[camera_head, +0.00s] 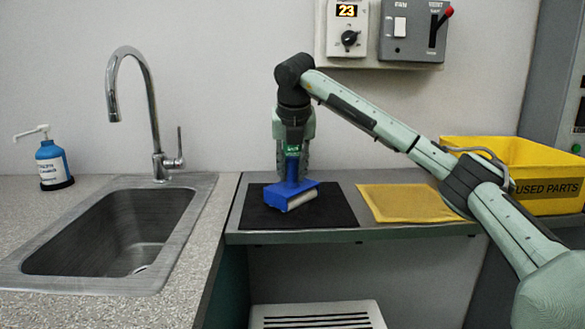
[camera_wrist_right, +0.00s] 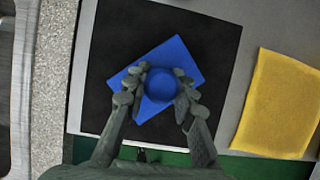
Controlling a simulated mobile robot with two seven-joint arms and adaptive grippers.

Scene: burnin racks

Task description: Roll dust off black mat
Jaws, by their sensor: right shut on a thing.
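The black mat (camera_head: 335,211) lies flat on the grey counter, right of the sink. A blue roller tool (camera_head: 280,195) with a pale roller under its blue housing is over the middle of the mat, its handle upright. I cannot tell whether the roller touches the mat. My right gripper (camera_head: 292,153) points down and is shut on the roller's handle. In the right wrist view the fingers (camera_wrist_right: 159,88) close around the round blue handle top, with the blue housing (camera_wrist_right: 180,55) turned at an angle over the black mat (camera_wrist_right: 215,40). No dust can be made out. My left gripper is not in view.
A yellow mat (camera_head: 410,203) lies right of the black mat. A yellow bin (camera_head: 535,158) marked "USED PARTS" stands at the right. The sink (camera_head: 110,235), its faucet (camera_head: 150,110) and a blue bottle (camera_head: 52,165) are at the left. A control panel (camera_head: 385,35) hangs on the wall.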

